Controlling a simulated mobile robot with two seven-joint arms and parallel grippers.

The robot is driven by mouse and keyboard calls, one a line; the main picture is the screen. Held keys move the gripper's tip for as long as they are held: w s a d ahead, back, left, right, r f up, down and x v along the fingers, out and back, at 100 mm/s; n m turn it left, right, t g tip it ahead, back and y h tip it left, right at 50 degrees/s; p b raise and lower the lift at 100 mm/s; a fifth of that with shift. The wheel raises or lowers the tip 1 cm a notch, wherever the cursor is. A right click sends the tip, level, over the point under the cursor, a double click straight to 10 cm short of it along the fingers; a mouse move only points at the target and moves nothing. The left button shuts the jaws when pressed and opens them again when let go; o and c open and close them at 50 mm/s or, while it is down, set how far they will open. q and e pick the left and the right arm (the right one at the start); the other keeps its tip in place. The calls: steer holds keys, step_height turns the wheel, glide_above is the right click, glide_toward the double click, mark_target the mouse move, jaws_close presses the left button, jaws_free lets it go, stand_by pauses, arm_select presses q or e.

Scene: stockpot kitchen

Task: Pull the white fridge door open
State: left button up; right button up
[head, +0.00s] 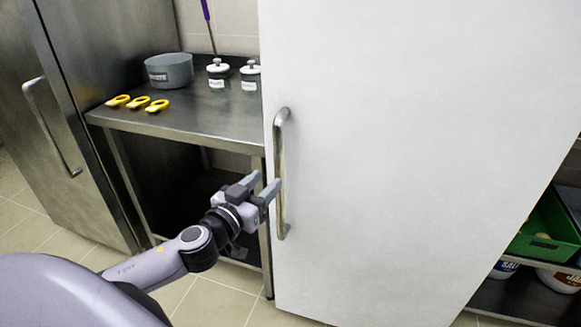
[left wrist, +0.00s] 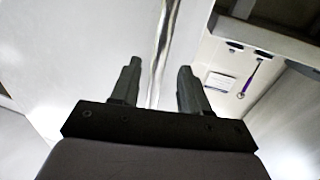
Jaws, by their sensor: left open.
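The white fridge door (head: 400,150) is a large flat panel filling the middle and right of the head view, and it looks closed. Its vertical metal bar handle (head: 280,150) runs along the door's left edge. My left gripper (head: 265,184) is open at the handle's lower half, its fingertips close to the bar. In the left wrist view the handle (left wrist: 163,50) runs up between the two open fingers (left wrist: 157,80); I cannot tell whether either finger touches it. The white door also shows there (left wrist: 100,45). My right gripper is not in view.
A steel table (head: 200,118) left of the fridge holds a grey pot (head: 169,71), two lidded jars and several yellow objects (head: 138,101). A steel cabinet (head: 50,150) stands far left. A green crate (head: 548,228) is on the right shelf. Tiled floor shows below.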

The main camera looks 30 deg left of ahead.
mark_target(276, 170)
arm_select(q)
steer(key=shift+w+a+r+p, duration=0.15)
steer(key=shift+w+p, duration=0.25)
steer(key=shift+w, duration=3)
jaws_close()
